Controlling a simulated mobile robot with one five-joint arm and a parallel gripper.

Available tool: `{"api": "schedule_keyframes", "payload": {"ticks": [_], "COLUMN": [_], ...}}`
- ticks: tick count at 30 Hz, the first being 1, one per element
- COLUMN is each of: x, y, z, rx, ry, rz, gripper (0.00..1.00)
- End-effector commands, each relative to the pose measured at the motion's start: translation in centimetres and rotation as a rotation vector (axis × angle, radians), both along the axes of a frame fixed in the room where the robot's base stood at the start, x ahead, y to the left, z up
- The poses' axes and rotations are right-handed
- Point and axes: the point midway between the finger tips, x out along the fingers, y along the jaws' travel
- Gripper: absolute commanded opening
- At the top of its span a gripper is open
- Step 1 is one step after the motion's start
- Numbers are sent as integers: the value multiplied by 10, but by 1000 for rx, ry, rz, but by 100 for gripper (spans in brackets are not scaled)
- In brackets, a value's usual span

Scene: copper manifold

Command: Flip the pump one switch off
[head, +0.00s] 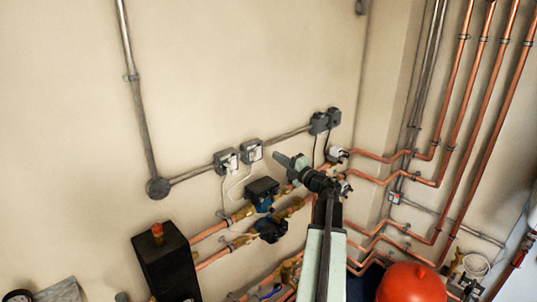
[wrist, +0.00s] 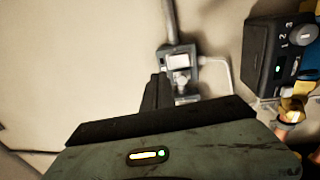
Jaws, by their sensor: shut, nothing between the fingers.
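Two grey switch boxes with white faces sit side by side on the wall conduit in the head view, a left switch box (head: 226,161) and a right switch box (head: 252,151). I cannot read which belongs to pump one. My gripper (head: 279,158) is shut and empty, pointing left toward the boxes, just right of the right one in the picture. In the wrist view one switch box (wrist: 183,62) shows just beyond my gripper's dark fingers (wrist: 158,80), which overlap its lower left edge. Contact and the switch position cannot be told.
A dark pump head (head: 262,190) sits below the boxes; a pump with a numbered dial (wrist: 283,55) is at right in the wrist view. Copper pipes (head: 362,155) run right of my arm. A black box (head: 166,262) and a red vessel (head: 411,284) stand low.

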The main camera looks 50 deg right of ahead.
Motion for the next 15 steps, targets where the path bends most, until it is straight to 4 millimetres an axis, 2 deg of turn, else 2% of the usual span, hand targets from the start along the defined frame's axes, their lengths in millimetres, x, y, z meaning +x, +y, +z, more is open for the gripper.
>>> {"api": "schedule_keyframes", "payload": {"ticks": [1, 6, 10, 15], "x": [-14, -45, -57, -61], "y": [3, 5, 6, 7], "z": [3, 6, 8, 8], "rx": [-1, -1, 0, -1], "ry": [0, 0, 0, 0], "rz": [-2, 0, 2, 5], "gripper": [0, 0, 0, 0]}}
